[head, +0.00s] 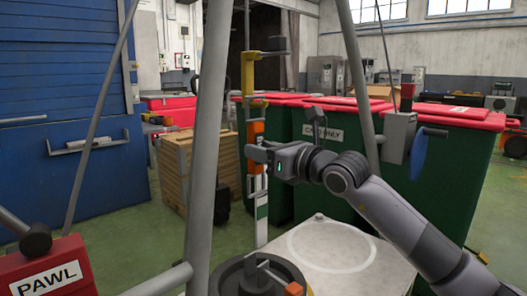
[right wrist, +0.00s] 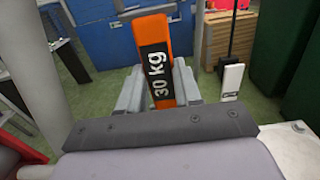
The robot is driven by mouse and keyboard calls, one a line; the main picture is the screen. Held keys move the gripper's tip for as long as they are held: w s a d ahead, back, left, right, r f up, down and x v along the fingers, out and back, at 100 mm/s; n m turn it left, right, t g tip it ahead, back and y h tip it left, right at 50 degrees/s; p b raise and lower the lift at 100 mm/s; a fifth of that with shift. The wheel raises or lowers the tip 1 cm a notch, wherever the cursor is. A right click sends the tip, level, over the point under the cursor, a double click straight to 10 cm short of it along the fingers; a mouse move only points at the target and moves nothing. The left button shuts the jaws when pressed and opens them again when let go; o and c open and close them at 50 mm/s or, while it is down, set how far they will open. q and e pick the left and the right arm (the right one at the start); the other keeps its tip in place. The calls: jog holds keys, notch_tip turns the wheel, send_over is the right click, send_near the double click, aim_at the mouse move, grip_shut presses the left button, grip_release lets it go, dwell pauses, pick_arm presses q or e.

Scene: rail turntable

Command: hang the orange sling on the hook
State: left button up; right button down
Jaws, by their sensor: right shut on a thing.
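The orange sling (head: 256,131) is held upright between the fingers of my right gripper (head: 257,152) in the head view. It also shows in the right wrist view (right wrist: 153,38), with a dark "30 kg" label, between the two grey fingers. My right gripper is shut on it, in front of the green bins. A yellow piece (head: 247,75) hangs below a grey rod just above the sling. It looks like the hook, but its exact shape and whether the sling touches it cannot be told. My left gripper is not in view.
Grey slanted legs (head: 208,150) stand left and right of the gripper. A red PAWL box (head: 48,268) is at the lower left. A dark round drum (head: 232,275) and a pale plate (head: 335,250) lie below. A crank box (head: 399,135) is on the right leg.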

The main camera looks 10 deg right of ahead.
jog(key=c, duration=0.7)
grip_release()
